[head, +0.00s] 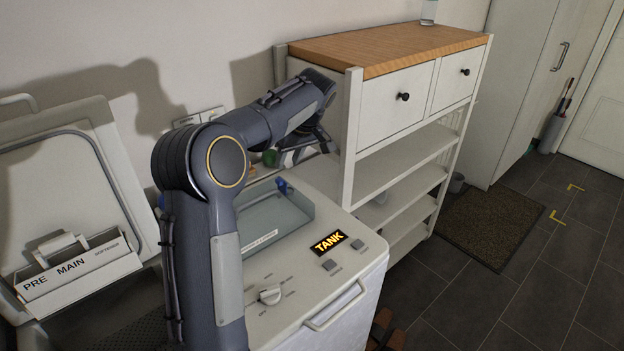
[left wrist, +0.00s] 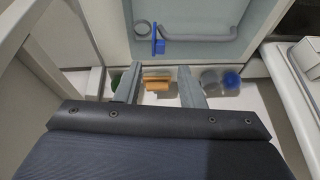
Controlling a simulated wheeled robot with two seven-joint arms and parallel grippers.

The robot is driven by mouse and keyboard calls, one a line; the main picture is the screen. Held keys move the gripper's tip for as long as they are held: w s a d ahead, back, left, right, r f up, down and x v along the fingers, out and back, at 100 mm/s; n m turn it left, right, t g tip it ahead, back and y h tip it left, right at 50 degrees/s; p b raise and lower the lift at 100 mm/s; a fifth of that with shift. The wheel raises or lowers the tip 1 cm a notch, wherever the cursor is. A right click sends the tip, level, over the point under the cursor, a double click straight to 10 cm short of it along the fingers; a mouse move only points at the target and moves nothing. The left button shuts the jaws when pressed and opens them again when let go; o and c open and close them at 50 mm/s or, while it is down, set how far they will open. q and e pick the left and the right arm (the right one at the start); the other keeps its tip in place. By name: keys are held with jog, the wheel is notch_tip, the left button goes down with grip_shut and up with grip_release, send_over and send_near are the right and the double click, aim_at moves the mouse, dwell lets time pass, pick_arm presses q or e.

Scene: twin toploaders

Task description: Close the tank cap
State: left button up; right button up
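The machine with the black TANK label (head: 328,242) stands in the middle of the head view. Its top has a pale blue-grey recessed or panel area (head: 275,222), which also shows in the left wrist view (left wrist: 207,20). A small blue piece (head: 284,186) sits there; in the left wrist view it is a blue clip-like part (left wrist: 158,46) beside a grey ring. I cannot tell which part is the tank cap. My left gripper (head: 305,152) is over the machine's back, near the cabinet; in the left wrist view its fingers (left wrist: 160,90) are apart, with nothing visibly gripped. My right gripper is not in view.
Behind the machine top are a green item (left wrist: 116,80), an orange item (left wrist: 157,82) and a blue item (left wrist: 232,79). The wooden-topped cabinet (head: 375,50) stands close at right. A second open machine with a PRE MAIN drawer (head: 80,275) is at left.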

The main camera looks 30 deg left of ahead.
aim_at(280, 180)
pick_arm(q)
jog(key=shift+n, duration=0.3)
jog(key=x, duration=0.8)
jog(key=shift+a+r+p, duration=0.1)
jog(key=shift+p, duration=0.25)
grip_shut()
